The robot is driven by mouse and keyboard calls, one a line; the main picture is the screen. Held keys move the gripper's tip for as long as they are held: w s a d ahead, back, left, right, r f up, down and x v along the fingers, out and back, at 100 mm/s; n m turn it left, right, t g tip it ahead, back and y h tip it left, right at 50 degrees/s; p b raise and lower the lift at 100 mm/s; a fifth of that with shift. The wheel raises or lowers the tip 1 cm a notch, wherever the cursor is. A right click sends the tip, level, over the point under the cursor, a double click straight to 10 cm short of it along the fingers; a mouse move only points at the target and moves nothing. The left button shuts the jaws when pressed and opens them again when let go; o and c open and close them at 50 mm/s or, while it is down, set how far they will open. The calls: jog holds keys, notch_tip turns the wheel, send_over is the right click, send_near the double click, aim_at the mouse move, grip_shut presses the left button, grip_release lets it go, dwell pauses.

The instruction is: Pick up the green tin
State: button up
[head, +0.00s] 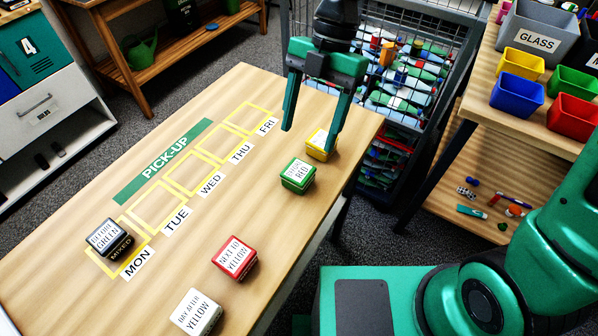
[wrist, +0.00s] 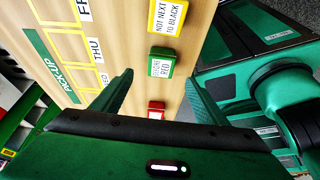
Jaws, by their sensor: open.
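The green tin (head: 298,175) stands on the table near its right edge, with a white label on top reading "BEFORE RED". The wrist view shows the green tin (wrist: 161,61) ahead, between the lines of my two fingers. My gripper (head: 310,140) is open and empty, above the table's far right end. In the head view its right finger overlaps the yellow tin (head: 320,150), just beyond the green one. The wrist view shows my open gripper (wrist: 159,82) with nothing between its fingers.
A black tin (head: 108,238) sits on the MON square. The red tin (head: 234,258) and white tin (head: 196,313) stand nearer on the table (head: 60,275). The other yellow-outlined squares are empty. A wire cage (head: 410,75) of bottles stands behind.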

send_over(299, 170)
jog(key=w, duration=0.2)
jog(key=f, duration=0.4)
jog(key=shift+d, duration=0.4)
jog(key=shift+x, duration=3.15)
jog(key=shift+d, duration=0.2)
jog(key=c, duration=1.3)
jog(key=shift+r, duration=0.1)
jog(key=shift+c, duration=0.2)
